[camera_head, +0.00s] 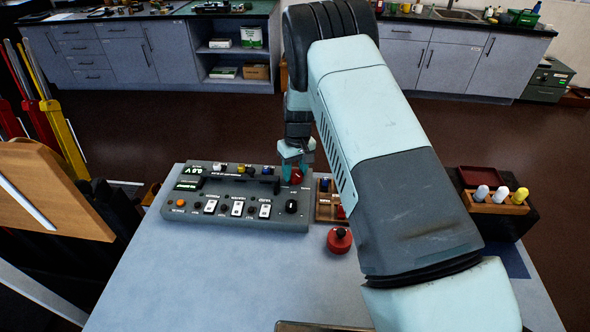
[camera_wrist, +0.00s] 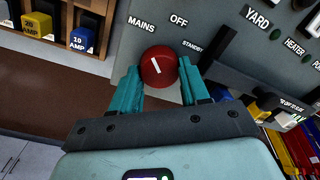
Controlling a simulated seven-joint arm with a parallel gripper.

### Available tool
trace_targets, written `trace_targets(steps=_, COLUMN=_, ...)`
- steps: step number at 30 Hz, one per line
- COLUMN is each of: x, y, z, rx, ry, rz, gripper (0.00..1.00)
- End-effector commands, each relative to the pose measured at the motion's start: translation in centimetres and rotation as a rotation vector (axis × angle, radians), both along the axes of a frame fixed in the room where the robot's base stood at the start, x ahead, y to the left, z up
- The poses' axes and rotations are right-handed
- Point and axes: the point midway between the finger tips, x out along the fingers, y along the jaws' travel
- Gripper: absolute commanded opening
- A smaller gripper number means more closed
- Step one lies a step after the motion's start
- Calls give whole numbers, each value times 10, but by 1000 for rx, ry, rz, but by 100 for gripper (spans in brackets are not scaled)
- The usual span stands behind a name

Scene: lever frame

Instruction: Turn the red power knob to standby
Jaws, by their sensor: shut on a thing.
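The red power knob (camera_wrist: 159,67) is on a grey panel, with the labels MAINS, OFF and STANDBY around its upper side. Its white line slants up and left, roughly toward MAINS. My gripper (camera_wrist: 160,82) has its teal fingers on either side of the knob and is shut on it. In the head view, the knob (camera_head: 297,176) shows partly behind the fingers of my gripper (camera_head: 293,163), at the right end of the grey control panel (camera_head: 240,215).
A rack with white and yellow pegs (camera_head: 500,203) is farther right.

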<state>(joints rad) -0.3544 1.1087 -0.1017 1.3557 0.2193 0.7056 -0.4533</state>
Motion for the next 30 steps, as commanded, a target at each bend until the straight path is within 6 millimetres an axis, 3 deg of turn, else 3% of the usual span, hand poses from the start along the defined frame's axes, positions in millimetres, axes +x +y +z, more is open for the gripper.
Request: trace_targets(steps=30, x=-2, y=-3, z=1, rx=-1, ry=3, rz=-917, gripper=15)
